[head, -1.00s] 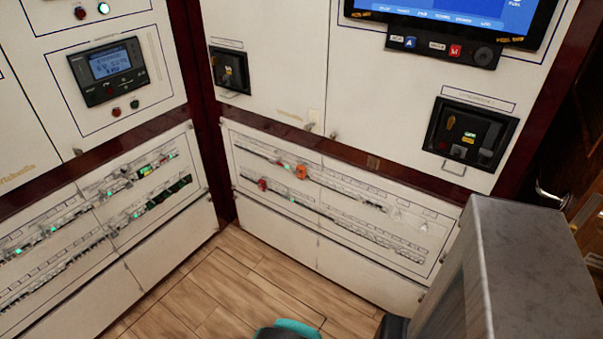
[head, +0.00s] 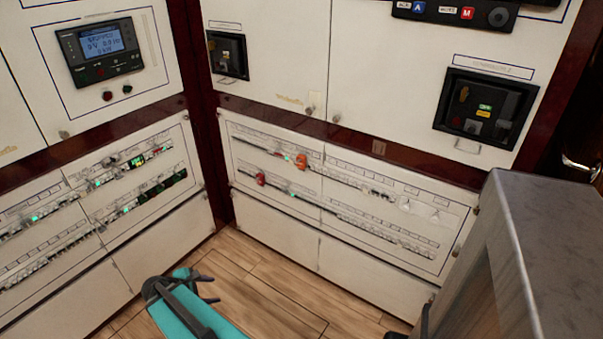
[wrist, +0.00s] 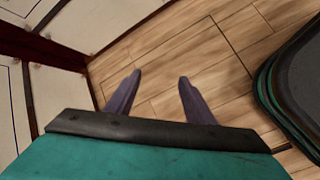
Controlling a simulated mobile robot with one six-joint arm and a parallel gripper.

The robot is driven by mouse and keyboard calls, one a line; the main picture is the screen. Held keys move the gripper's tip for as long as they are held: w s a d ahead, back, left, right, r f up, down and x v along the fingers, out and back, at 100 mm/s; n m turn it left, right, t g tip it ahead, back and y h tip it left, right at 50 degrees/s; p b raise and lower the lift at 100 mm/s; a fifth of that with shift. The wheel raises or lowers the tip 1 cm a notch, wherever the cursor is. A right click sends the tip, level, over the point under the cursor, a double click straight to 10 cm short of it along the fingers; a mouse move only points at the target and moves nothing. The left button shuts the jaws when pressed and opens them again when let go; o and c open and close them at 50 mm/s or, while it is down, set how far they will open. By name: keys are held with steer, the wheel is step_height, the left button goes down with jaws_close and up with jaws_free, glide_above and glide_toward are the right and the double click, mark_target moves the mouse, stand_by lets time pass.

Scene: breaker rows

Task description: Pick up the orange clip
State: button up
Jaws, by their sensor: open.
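The orange clip (head: 301,161) is small in the head view, on the upper breaker row of the low white panel right of the corner. A red clip (head: 261,179) is on the lower row, to its left. My gripper (head: 212,289) is low in the head view, over the floor and well apart from the panel. In the wrist view its two fingers (wrist: 160,77) are spread with only floor between them, so it is open and empty. Neither clip shows in the wrist view.
A grey-topped block (head: 545,230) stands at the right. Another breaker panel (head: 100,205) meets the clip's panel at the corner. Wood floor (head: 280,300) lies clear in front. A dark rounded object with a teal edge (wrist: 295,85) is at the right of the wrist view.

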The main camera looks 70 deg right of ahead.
steer(key=s+d+r+n+h+b, duration=0.1)
steer(key=d+r+n+h+b, duration=0.3)
steer(key=d, duration=0.6)
steer(key=s+d+r+h+b, duration=0.1)
steer(key=d+r+b, duration=0.2)
steer(key=d+r, duration=0.5)
steer(key=s+d+r+n+g+h+b, duration=0.1)
steer(key=s+d+r+n+h+b, duration=0.1)
steer(key=s+d+r, duration=0.3)
steer(key=s+d+r+n+g+h+b, duration=0.1)
steer(key=s+d+r+h+b, duration=0.2)
steer(key=d+r, duration=0.6)
steer(key=shift+s+d+r+n+g+b, duration=0.15)
steer(key=shift+s+d+n+g+b, duration=0.35)
steer(key=shift+s, duration=0.5)
steer(key=b, duration=0.2)
glide_toward(301, 162)
steer(key=d, duration=0.3)
steer(key=shift+s+d+r, duration=0.2)
steer(key=shift+s+d, duration=0.15)
steer(key=shift+d, duration=0.05)
